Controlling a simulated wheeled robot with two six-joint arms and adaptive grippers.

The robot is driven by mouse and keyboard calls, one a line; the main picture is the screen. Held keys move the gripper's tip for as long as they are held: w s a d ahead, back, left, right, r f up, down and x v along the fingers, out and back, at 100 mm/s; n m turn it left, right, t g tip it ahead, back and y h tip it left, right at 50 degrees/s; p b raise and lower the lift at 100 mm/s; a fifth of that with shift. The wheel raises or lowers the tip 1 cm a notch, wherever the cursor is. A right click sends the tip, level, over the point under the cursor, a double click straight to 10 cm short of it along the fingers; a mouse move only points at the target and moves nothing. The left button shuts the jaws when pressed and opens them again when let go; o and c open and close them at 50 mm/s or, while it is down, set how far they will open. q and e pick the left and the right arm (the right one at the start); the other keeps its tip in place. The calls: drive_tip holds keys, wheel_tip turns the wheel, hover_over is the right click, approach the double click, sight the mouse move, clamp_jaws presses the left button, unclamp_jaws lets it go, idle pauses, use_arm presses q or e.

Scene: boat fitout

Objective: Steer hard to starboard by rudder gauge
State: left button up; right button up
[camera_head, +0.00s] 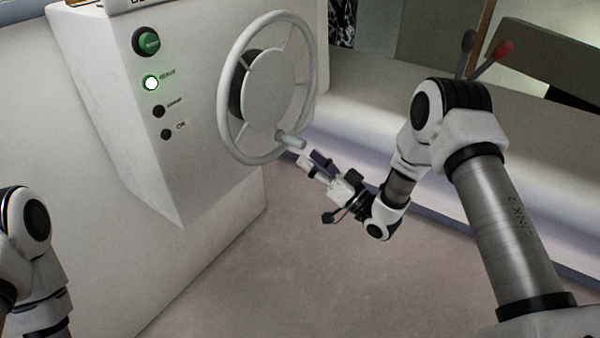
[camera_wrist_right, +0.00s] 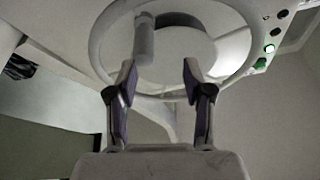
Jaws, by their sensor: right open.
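The white steering wheel (camera_head: 223,112) stands on the side of the white console, its grey knob handle (camera_head: 290,139) at the lower right of the rim. My right gripper (camera_head: 312,162) is open and empty, just below and right of the knob. In the right wrist view the wheel (camera_wrist_right: 100,50) fills the top, and the knob (camera_wrist_right: 144,40) shows beyond the left finger of my open gripper (camera_wrist_right: 158,78). The knob is not between the fingers. The rudder gauge cannot be made out. Only links of my left arm show at the left edge; its gripper is out of view.
The console (camera_head: 190,185) carries a green button (camera_head: 146,42), a lit green lamp (camera_head: 151,83) and two dark lamps. Two levers (camera_head: 490,60) with grey and red knobs rise behind my right arm. The floor (camera_head: 290,270) below the wheel is clear.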

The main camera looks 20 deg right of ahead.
sight(295, 143)
drive_tip(key=shift+t, duration=0.3)
drive_tip(key=w, duration=0.2)
drive_tip(key=w+a+b, duration=0.1)
drive_tip(key=w, duration=0.1)
drive_tip(key=w+a+r+b, duration=0.1)
drive_tip(key=w, duration=0.2)
drive_tip(key=shift+a, duration=0.1)
use_arm(q)
wheel_tip(295, 143, down, 5)
drive_tip(key=shift+f, duration=0.1)
use_arm(e)
clamp_jaws()
